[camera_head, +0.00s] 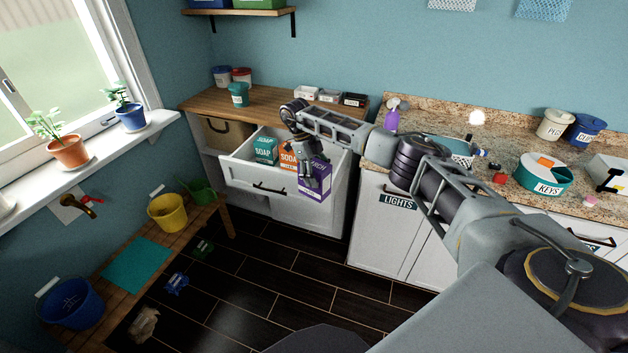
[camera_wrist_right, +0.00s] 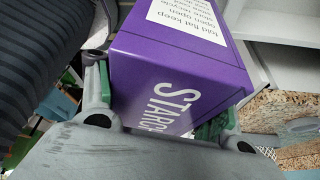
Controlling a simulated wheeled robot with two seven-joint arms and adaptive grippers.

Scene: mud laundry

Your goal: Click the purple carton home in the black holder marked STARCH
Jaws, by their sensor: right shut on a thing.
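The purple carton (camera_head: 315,182) is in my right gripper (camera_head: 311,166), near the right end of the open white drawer. In the head view it overlaps the drawer front, and the exact gap is unclear. In the right wrist view the carton (camera_wrist_right: 185,75) shows a white STARCH print and a white text label. The gripper's green-padded fingers (camera_wrist_right: 160,110) are shut around it. A small black holder (camera_head: 355,99) stands on the wooden counter at its right end; its marking is too small to read. My left gripper is out of view.
The open drawer (camera_head: 245,178) holds a teal SOAP carton (camera_head: 265,150) and an orange SODA carton (camera_head: 288,157). Two pale holders (camera_head: 306,92) (camera_head: 329,95) stand left of the black one. A teal tub (camera_head: 238,95) is further left. A spray bottle (camera_head: 392,118) stands on the granite counter.

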